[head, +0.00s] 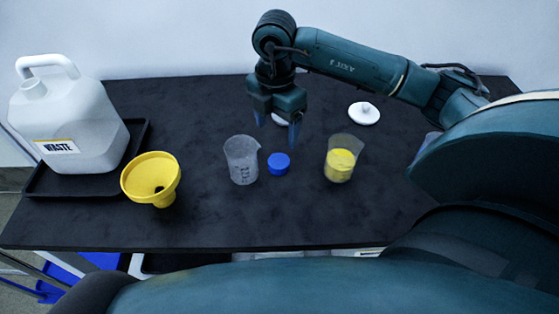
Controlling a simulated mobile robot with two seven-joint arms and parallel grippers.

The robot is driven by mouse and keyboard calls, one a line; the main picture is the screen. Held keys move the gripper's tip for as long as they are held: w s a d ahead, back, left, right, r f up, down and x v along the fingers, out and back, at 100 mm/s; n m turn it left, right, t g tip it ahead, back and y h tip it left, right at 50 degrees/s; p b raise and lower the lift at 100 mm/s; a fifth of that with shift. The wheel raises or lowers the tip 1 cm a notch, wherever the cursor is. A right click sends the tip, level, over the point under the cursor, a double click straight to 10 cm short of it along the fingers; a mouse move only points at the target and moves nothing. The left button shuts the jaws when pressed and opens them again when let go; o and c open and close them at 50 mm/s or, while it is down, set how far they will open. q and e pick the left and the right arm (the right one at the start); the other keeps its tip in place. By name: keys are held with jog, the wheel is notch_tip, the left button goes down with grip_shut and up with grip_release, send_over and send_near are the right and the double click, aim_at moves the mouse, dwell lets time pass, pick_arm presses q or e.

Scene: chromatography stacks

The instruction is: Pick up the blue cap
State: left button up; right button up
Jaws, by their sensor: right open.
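The blue cap (279,163) lies on the black table, between a clear beaker on its left and a beaker of yellow content on its right. My right gripper (277,132) reaches in from the right and points down behind and above the cap. Its two fingers are apart, with nothing between them, and it does not touch the cap. My left gripper is not in view.
The clear beaker (241,160) and the yellow-filled beaker (341,159) stand close to the cap. A yellow funnel (152,177) and a white waste jug (70,118) on a black tray (137,134) are at left. A white lid (364,113) lies behind. The table (275,222) is clear in front.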

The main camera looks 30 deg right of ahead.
send_over(279, 161)
jog(key=f, duration=0.4)
jog(key=shift+a+f, duration=0.2)
jog(key=shift+f, duration=0.2)
jog(key=shift+d+f, duration=0.2)
jog(key=shift+f, duration=2.45)
jog(key=shift+c, duration=0.4)
jog(key=c, duration=0.9)
jog(key=shift+r, duration=0.1)
jog(key=shift+c, duration=0.2)
